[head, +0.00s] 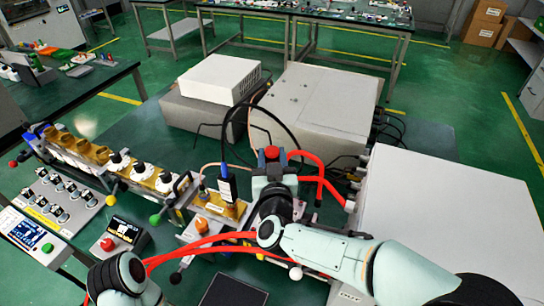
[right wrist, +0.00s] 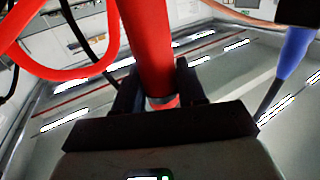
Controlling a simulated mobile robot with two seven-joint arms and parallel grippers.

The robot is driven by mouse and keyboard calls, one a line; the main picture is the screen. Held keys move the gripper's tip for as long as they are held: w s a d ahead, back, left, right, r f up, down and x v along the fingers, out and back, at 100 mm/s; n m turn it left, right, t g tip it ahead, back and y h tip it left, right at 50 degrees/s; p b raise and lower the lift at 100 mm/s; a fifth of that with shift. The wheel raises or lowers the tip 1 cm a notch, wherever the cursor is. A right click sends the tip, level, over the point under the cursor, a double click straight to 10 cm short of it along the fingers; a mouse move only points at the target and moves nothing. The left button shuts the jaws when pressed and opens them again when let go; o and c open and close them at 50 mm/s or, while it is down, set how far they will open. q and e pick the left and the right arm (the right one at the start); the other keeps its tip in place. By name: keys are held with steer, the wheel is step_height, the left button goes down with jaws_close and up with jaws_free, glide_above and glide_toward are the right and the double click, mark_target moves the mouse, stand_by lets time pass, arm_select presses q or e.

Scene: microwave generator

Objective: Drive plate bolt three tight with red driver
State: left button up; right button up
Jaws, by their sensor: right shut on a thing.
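The red driver (head: 271,153) shows in the head view as a red top above my right gripper (head: 273,172). In the right wrist view the red shaft-like body of the driver (right wrist: 148,45) stands between the dark fingers of my right gripper (right wrist: 160,92), which are shut on it. The driver's tip is hidden below the gripper and arm. Plate bolt three cannot be made out; my right arm covers the area under the gripper. Of my left arm only a link shows at the lower left of the head view; its gripper is out of view.
Thick red hoses (head: 318,172) run close right of the gripper; one also loops at the left of the right wrist view (right wrist: 70,65). A black-and-blue upright part (head: 227,185) stands close left. A large grey cabinet (head: 450,220) fills the right. A control box (head: 120,235) stands lower left.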

mark_target(272, 149)
steer(key=shift+r+p, duration=1.85)
steer(key=shift+r, duration=0.85)
steer(key=shift+r+p, duration=1.35)
steer(key=shift+r, duration=0.55)
arm_select(q)
steer(key=w+r, duration=0.3)
steer(key=r, duration=0.4)
steer(key=shift+r, duration=0.15)
